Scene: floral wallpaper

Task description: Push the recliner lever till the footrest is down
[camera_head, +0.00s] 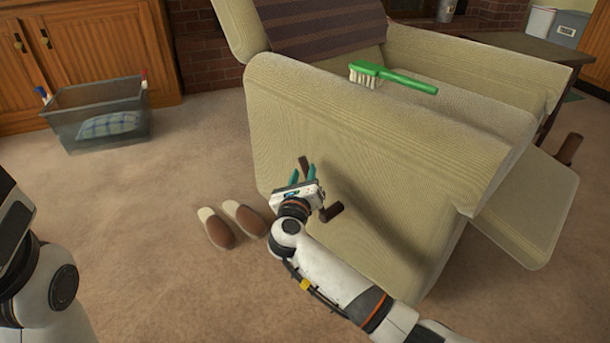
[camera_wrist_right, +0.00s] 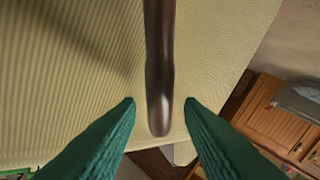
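The beige recliner (camera_head: 330,130) fills the middle of the head view. Its footrest panel (camera_head: 528,205) sticks out at the right, sloping down from the seat front. The dark brown lever (camera_head: 332,212) is on the recliner's near side, partly hidden behind my right gripper (camera_head: 302,174). In the right wrist view, the lever (camera_wrist_right: 160,70) runs down from the top edge, its rounded end between the teal fingers (camera_wrist_right: 160,103). The fingers are open, with a gap on each side of the lever. My left arm shows at the left edge; its fingers are out of view.
A green brush (camera_head: 392,77) lies on the recliner's near armrest. Brown slippers (camera_head: 230,228) lie on the carpet left of my right gripper. A grey bin (camera_head: 98,110) stands by the wooden cabinet (camera_head: 90,45). The carpet between bin and slippers is clear.

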